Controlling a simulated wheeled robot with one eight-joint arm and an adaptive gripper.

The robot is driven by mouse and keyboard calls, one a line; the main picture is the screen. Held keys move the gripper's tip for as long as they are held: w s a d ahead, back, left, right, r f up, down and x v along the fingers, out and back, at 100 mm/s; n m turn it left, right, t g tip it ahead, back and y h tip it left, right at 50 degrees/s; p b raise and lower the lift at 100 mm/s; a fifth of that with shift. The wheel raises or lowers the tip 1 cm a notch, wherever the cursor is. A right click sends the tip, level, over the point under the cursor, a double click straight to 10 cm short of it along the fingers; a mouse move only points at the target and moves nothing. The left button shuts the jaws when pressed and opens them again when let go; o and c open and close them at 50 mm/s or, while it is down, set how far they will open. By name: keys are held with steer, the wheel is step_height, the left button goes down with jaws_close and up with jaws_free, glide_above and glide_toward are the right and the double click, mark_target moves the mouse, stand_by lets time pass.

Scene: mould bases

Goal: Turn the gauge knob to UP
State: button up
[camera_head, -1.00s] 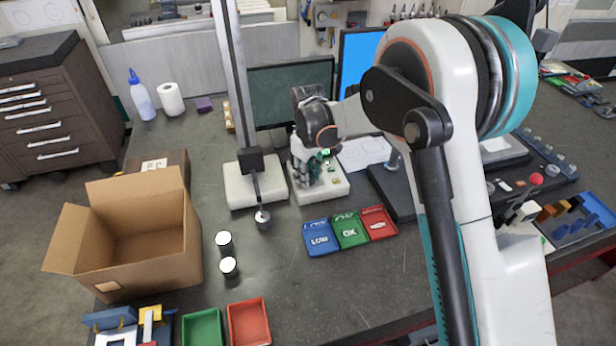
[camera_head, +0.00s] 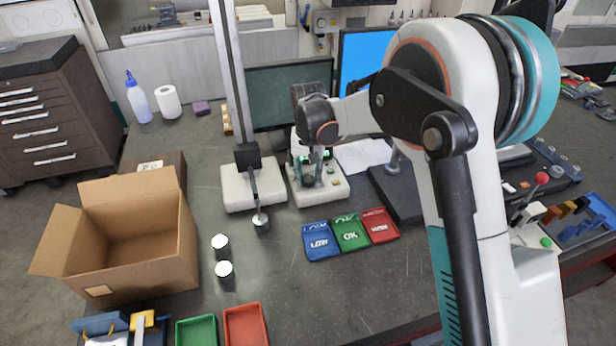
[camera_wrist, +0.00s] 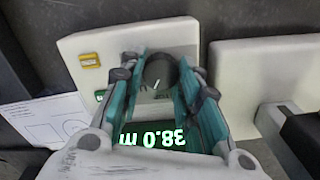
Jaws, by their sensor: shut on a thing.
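The gauge (camera_head: 327,194) is a white unit on the grey bench in front of the dark screen, with a lit green display. In the wrist view its display (camera_wrist: 152,139) reads about 38.0, upside down. The dark round gauge knob (camera_wrist: 158,70) has a small white mark. My gripper (camera_wrist: 160,78) has its teal fingers on both sides of the knob and is shut on it. The gripper (camera_head: 313,176) reaches down over the gauge in the head view, where it partly covers the knob. No UP label is legible.
A yellow button (camera_wrist: 90,60) sits on the gauge face. A white stand (camera_head: 240,192) with a tall column is just left. Blue, green and red trays (camera_head: 350,234) lie in front. Two weights (camera_head: 222,256) and a cardboard box (camera_head: 120,250) stand further left.

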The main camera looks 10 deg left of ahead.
mark_target(309, 178)
steer(key=shift+m, duration=0.6)
steer(key=o, duration=1.1)
steer(key=shift+c, duration=0.2)
steer(key=shift+r, duration=0.1)
step_height(309, 178, up, 12)
